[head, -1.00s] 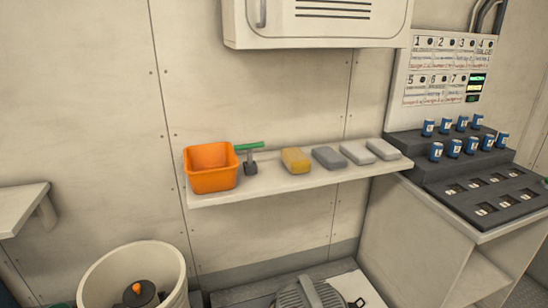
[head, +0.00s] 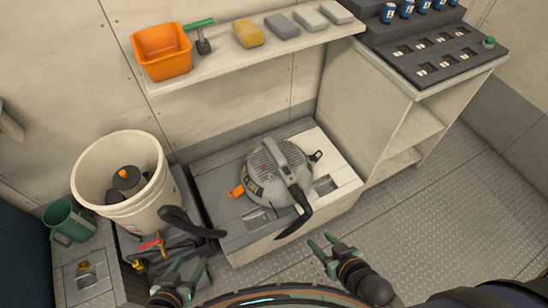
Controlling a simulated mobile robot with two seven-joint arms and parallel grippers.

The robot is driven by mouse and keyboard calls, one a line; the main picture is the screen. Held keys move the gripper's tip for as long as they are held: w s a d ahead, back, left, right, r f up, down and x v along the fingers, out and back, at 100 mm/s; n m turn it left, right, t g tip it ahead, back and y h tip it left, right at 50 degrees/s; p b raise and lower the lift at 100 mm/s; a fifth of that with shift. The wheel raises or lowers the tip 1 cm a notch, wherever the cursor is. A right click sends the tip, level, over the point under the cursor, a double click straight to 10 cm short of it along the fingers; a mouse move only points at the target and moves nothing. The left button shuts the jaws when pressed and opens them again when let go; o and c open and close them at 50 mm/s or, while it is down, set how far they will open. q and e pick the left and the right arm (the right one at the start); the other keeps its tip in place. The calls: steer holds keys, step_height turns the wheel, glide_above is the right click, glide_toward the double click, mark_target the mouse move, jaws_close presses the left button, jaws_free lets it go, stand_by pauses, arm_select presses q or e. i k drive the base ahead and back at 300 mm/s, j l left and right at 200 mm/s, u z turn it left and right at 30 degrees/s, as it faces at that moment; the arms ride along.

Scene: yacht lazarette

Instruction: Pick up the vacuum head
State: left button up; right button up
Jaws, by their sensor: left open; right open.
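The vacuum head (head: 262,178) is a grey, ribbed, rounded unit with a grey top handle (head: 287,165), a dark curved part hanging at its front and an orange latch at its left. It rests on the low grey locker top in the middle of the head view. My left gripper (head: 184,272) is open and empty at the bottom, in front and to the left of the vacuum head. My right gripper (head: 324,244) is open and empty, in front and to the right of it. Both are apart from it.
A cream bucket (head: 112,205) with a dark object inside stands left of the vacuum head; a green mug (head: 68,222) is farther left. A shelf (head: 225,67) above holds an orange bin (head: 162,54) and several blocks. A cabinet (head: 370,115) stands right. Floor at right is clear.

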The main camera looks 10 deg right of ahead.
mark_target(269, 156)
steer(key=u, duration=1.1)
steer(key=z, duration=1.45)
steer(key=i+l, duration=0.3)
steer(key=i+l+u, duration=0.15)
steer(key=i+l, duration=0.15)
steer(key=l, duration=0.2)
steer(key=i+l, duration=0.3)
steer(key=l, duration=0.15)
steer(key=u, duration=1.3)
